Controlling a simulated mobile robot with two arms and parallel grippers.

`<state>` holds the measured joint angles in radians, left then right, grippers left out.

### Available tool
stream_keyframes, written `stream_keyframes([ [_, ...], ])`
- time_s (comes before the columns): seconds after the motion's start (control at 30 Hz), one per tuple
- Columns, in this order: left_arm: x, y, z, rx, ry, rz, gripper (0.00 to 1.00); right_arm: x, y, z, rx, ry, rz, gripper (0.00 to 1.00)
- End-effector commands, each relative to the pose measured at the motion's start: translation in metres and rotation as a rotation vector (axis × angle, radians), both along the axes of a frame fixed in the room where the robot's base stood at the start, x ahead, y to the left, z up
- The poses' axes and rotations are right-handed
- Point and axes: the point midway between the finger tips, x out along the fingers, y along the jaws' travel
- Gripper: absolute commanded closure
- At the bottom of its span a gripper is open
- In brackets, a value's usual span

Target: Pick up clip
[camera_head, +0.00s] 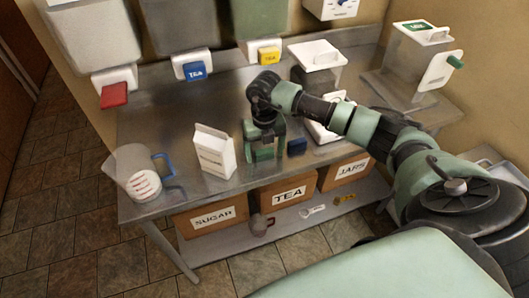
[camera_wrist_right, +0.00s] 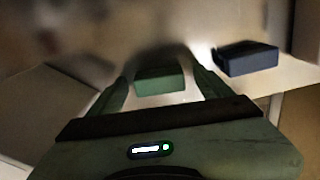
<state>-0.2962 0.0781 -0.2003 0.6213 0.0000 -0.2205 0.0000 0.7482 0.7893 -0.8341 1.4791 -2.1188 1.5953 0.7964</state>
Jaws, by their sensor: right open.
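My right gripper (camera_head: 265,154) points down over the front part of the metal table, with its fingers apart. In the right wrist view, the open fingers (camera_wrist_right: 160,85) stand on either side of a small green block (camera_wrist_right: 160,80), which looks like a clip. I cannot tell whether they touch it. In the head view, the gripper mostly hides this block. A similar dark blue block (camera_head: 297,146) lies just right of the gripper; it also shows in the right wrist view (camera_wrist_right: 248,58). My left gripper is not in view.
A white carton (camera_head: 214,151) stands left of the gripper, and a measuring jug (camera_head: 136,174) is at the table's left end. Lidded white containers (camera_head: 316,54) stand behind. Boxes labelled SUGAR (camera_head: 212,216), TEA (camera_head: 289,194) and JARS (camera_head: 350,171) sit on the lower shelf.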

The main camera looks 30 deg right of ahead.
Motion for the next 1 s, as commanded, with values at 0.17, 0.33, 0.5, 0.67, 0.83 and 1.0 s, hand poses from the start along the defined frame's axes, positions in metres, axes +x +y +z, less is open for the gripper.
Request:
stream_keyframes([
  [0.17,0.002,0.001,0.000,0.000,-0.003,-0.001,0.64,0.000,0.000,0.000,0.000,0.000,0.000,0.62],
  [0.33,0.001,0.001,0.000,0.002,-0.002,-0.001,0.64,0.000,0.000,0.001,0.000,-0.001,0.000,0.84],
  [0.5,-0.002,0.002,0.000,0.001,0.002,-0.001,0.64,0.000,0.000,0.001,0.000,-0.001,0.000,0.84],
  [0.67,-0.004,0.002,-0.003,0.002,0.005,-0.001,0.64,0.001,0.000,0.009,0.000,-0.003,0.001,0.84],
  [0.83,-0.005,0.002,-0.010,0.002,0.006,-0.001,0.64,0.002,0.000,0.033,-0.001,-0.006,0.000,0.84],
  [1.0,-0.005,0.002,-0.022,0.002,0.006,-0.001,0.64,0.002,0.000,0.077,0.000,-0.009,0.001,0.84],
])
